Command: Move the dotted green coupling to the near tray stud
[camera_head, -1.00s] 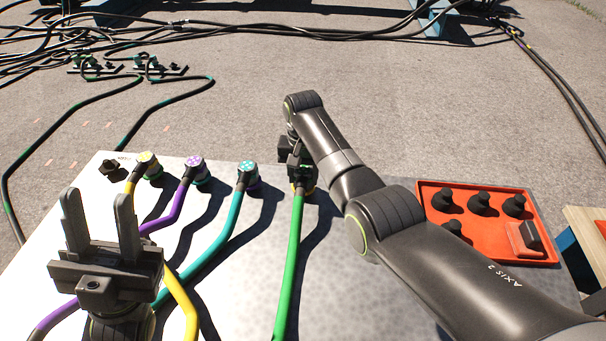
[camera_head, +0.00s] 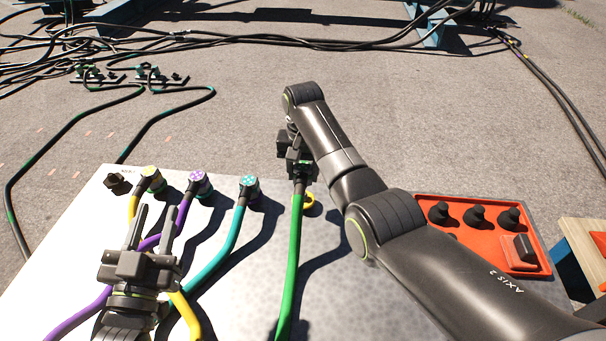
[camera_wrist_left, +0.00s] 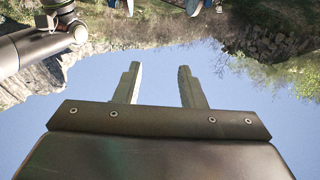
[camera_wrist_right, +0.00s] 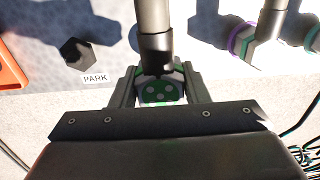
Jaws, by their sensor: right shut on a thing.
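My right gripper (camera_head: 297,160) is shut on the dotted green coupling, whose green dotted face (camera_wrist_right: 158,92) shows between the fingers in the right wrist view. Its green cable (camera_head: 292,250) hangs down toward the near edge of the panel. The coupling is held above a yellow-ringed socket (camera_head: 308,201), which shows bare below it. The orange tray (camera_head: 480,262) stands at the right with several black studs (camera_head: 473,215); my right arm hides part of it. My left gripper (camera_head: 156,222) is open and empty, over the left of the panel.
Yellow (camera_head: 150,176), purple (camera_head: 198,181) and teal (camera_head: 248,186) couplings sit on the grey panel (camera_head: 225,295) with cables running nearer. A black stud (camera_wrist_right: 76,52) beside a PARK label shows in the right wrist view.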

